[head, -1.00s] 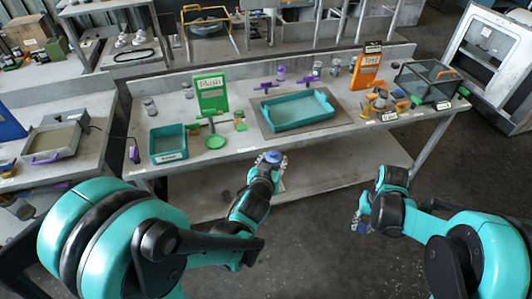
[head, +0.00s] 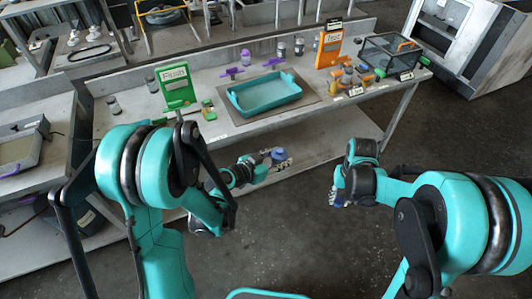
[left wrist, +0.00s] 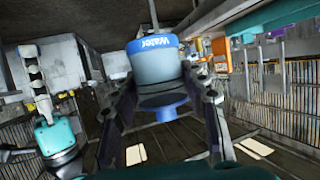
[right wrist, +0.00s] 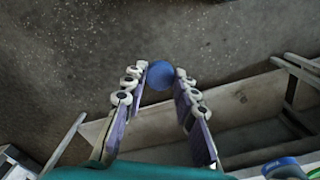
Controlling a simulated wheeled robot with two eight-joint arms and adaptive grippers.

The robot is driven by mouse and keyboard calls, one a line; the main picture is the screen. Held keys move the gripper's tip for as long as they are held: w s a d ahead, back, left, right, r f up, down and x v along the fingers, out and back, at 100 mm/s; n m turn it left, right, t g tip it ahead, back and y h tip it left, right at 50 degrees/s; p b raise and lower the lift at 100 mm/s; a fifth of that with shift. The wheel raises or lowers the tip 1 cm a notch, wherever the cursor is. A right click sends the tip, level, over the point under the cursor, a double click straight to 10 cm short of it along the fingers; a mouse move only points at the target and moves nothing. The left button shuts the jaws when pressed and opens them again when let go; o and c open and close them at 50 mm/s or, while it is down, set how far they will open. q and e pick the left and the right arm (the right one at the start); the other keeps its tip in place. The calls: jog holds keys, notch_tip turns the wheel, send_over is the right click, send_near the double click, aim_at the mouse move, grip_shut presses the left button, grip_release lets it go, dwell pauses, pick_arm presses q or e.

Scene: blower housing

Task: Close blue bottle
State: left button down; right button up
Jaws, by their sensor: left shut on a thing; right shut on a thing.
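A bottle with a blue band lettered "Water" (left wrist: 155,68) is held between the two fingers of my left gripper (left wrist: 165,95). The lettering is upside down in the left wrist view, and a blue part shows below the grey-blue body. In the head view the bottle (head: 279,155) is at the tip of my left gripper (head: 264,166), in front of the workbench. My right gripper (right wrist: 161,85) is shut on a round blue cap (right wrist: 160,75) at its fingertips. In the head view my right gripper (head: 338,194) is to the right of the bottle, clearly apart from it.
The workbench (head: 225,125) carries a teal tray (head: 264,108), a green sign (head: 176,100), an orange sign (head: 328,50) and a dark clear-sided box (head: 392,54). Its lower shelf (head: 318,150) lies behind the grippers. Bare floor (head: 300,245) is open between my arms.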

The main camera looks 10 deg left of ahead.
pick_arm(q)
jog(key=shift+w+d+f+m+g+h, duration=0.1)
jog(key=shift+d+f+m+g+h, duration=0.15)
jog(key=shift+d+m+g+h, duration=0.15)
jog(key=shift+d+f+m+g+h, duration=0.2)
jog(key=shift+d+f+m, duration=0.1)
jog(key=shift+d, duration=0.2)
pick_arm(e)
jog(key=w+a+r+n, duration=0.2)
jog(key=w+a+r, duration=0.6)
jog(key=a+r, duration=0.15)
jog(key=n, duration=0.1)
send_near(286, 154)
jog(key=shift+a, duration=0.1)
jog(key=shift+f, duration=2)
